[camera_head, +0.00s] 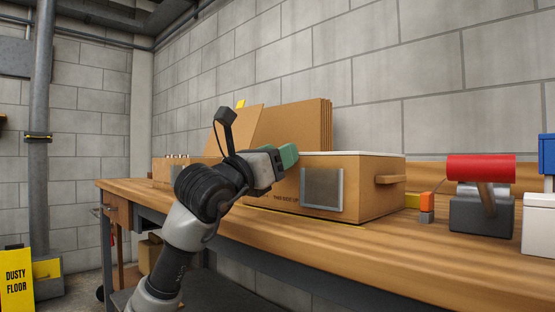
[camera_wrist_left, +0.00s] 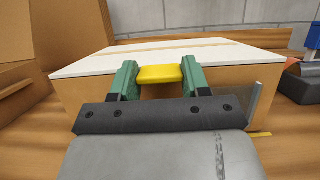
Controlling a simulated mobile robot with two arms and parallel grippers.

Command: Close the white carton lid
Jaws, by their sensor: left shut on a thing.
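A brown carton (camera_head: 275,194) with a white top stands on the wooden workbench. Its white lid (camera_wrist_left: 100,62) lies flat, or nearly so, across the top; a brown strip runs between two white parts. My left gripper (camera_head: 289,156) is at the carton's top front edge. In the left wrist view its green fingers (camera_wrist_left: 160,72) are shut on a yellow tab (camera_wrist_left: 160,75) at the lid's near edge. In the head view the gripper hides the tab. My right gripper is out of view.
Another cardboard box (camera_head: 165,170) and upright cardboard panels (camera_head: 290,126) stand left of and behind the carton. A side handle (camera_head: 390,179), an orange block (camera_head: 427,203) and a red roll dispenser (camera_head: 481,168) are on the right. The bench (camera_head: 360,246) is clear in front.

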